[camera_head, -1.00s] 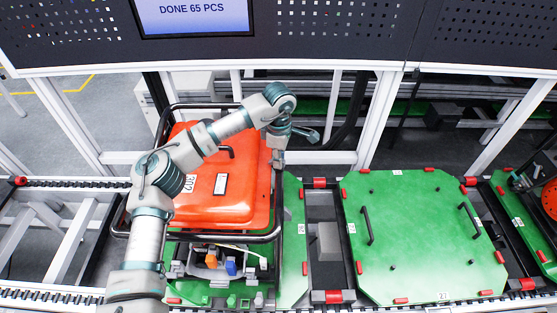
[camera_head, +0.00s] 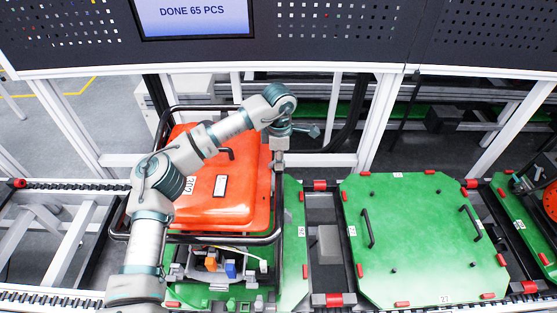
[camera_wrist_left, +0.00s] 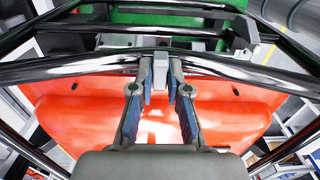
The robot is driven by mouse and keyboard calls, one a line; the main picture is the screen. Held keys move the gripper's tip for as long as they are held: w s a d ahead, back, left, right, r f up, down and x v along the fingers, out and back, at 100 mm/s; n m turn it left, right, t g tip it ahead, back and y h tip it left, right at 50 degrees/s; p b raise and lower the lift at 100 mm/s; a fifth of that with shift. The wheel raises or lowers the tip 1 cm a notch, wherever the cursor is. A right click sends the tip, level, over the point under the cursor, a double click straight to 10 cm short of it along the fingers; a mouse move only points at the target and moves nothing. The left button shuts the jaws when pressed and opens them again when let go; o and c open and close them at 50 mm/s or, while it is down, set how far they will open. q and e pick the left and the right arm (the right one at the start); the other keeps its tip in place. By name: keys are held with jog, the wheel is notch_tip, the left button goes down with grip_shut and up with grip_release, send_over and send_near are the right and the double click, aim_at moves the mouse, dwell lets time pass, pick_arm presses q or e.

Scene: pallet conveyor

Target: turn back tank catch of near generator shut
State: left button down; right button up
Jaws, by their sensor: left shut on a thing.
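The near generator has an orange tank (camera_head: 215,205) inside a black tube frame (camera_head: 200,237). My left arm reaches over the tank from the left, and my left gripper (camera_head: 278,162) points down at the tank's right edge, beside the frame tube. In the left wrist view, the two fingers of my left gripper (camera_wrist_left: 160,88) are closed on a small grey tank catch (camera_wrist_left: 160,70) next to a shiny frame bar. The orange tank (camera_wrist_left: 75,115) lies behind the fingers. In the head view the catch is hidden by the gripper. My right gripper is not in view.
A green pallet (camera_head: 420,235) with black handles stands to the right on the conveyor. Part of another orange unit (camera_head: 549,198) shows at the far right. A dark perforated panel with a screen (camera_head: 195,15) spans the back, above white frame posts.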

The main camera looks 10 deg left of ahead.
pick_arm(q)
jog(key=c, duration=1.1)
grip_release()
jog(key=shift+w+r, duration=0.15)
jog(key=shift+r, duration=0.05)
jog(key=shift+c, duration=0.2)
jog(key=shift+d+f, duration=0.1)
jog(key=shift+f, duration=0.05)
notch_tip(320, 180, up, 12)
jog(key=shift+f, duration=0.1)
